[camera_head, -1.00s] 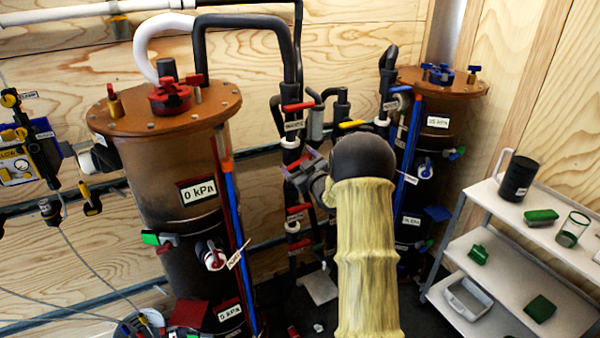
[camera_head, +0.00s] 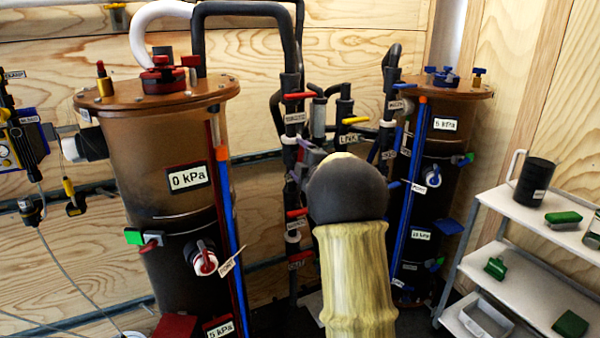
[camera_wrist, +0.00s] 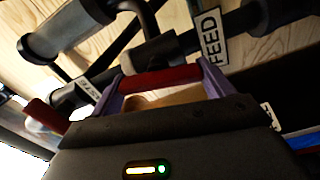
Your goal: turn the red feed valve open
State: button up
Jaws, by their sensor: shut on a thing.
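The red feed valve handle (camera_wrist: 160,78) lies across the wrist view, beside a white label reading FEED (camera_wrist: 212,38). My gripper (camera_wrist: 162,88) has a purple finger at each end of the red handle and is shut on it. In the head view my gripper (camera_head: 312,157) shows as a small purple-grey shape at the dark pipes, partly hidden by my dark wrist and yellow-sleeved arm. The handle in its grip cannot be made out clearly there.
Another red handle (camera_head: 299,96) and a yellow handle (camera_head: 355,120) sit on nearby pipes. A brown filter vessel (camera_head: 170,140) stands left, another (camera_head: 450,105) right. A white shelf cart (camera_head: 530,225) stands at the right. Another red handle (camera_wrist: 45,117) shows at the wrist view's left.

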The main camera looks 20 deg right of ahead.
jog(key=shift+a+n+b, duration=0.1)
jog(key=shift+n+b, duration=1.05)
jog(key=shift+n, duration=0.05)
jog(key=o, duration=0.9)
jog(key=shift+o, duration=0.2)
jog(key=shift+s, duration=0.1)
jog(key=s, duration=1.7)
jog(key=shift+d, duration=0.35)
jog(key=shift+f, duration=0.1)
